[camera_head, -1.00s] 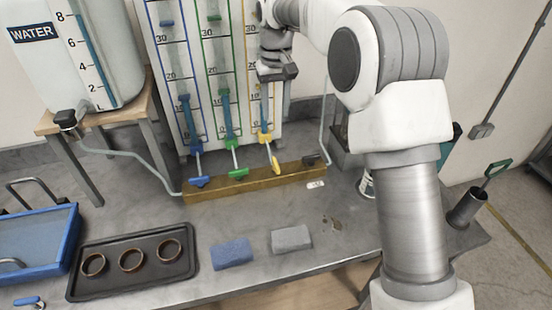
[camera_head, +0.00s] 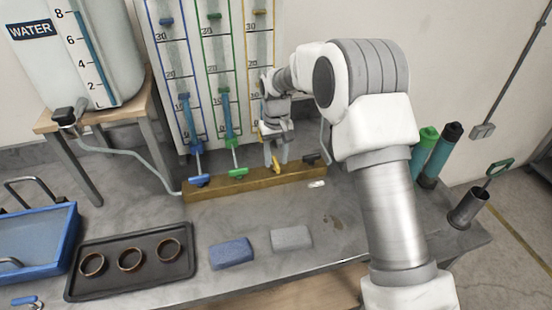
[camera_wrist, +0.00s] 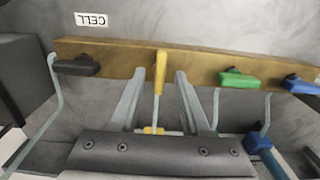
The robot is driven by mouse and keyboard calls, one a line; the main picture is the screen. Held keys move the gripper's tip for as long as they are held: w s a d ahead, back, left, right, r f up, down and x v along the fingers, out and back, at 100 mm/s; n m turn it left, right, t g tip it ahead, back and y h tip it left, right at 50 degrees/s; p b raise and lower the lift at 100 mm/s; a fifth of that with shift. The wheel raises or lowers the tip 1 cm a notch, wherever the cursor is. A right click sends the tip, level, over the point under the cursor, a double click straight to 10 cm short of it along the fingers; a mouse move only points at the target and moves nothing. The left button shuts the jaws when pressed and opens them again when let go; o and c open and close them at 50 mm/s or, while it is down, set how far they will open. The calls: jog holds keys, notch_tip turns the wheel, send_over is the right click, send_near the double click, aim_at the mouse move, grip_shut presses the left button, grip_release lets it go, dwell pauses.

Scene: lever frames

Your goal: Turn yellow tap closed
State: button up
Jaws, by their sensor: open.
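The yellow tap (camera_head: 277,168) sits on the brass manifold bar (camera_head: 225,187), at the foot of the yellow-marked column. In the wrist view the yellow tap handle (camera_wrist: 161,73) points along the view between my fingers, with a pale tube running from it. My gripper (camera_head: 276,163) is open around the yellow tap, one finger on each side. In the wrist view my gripper (camera_wrist: 161,75) shows a gap between each finger and the handle. My wrist hides the lower part of the yellow column in the head view.
The green tap (camera_head: 238,172) and blue tap (camera_head: 199,181) stand left of the yellow one on the bar. A black tap (camera_head: 311,159) is on its right. A tray with rings (camera_head: 75,291) and two sponges, blue (camera_head: 231,253) and grey (camera_head: 291,237), lie in front.

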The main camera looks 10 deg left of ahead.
jog(key=shift+f, duration=0.3)
grip_shut()
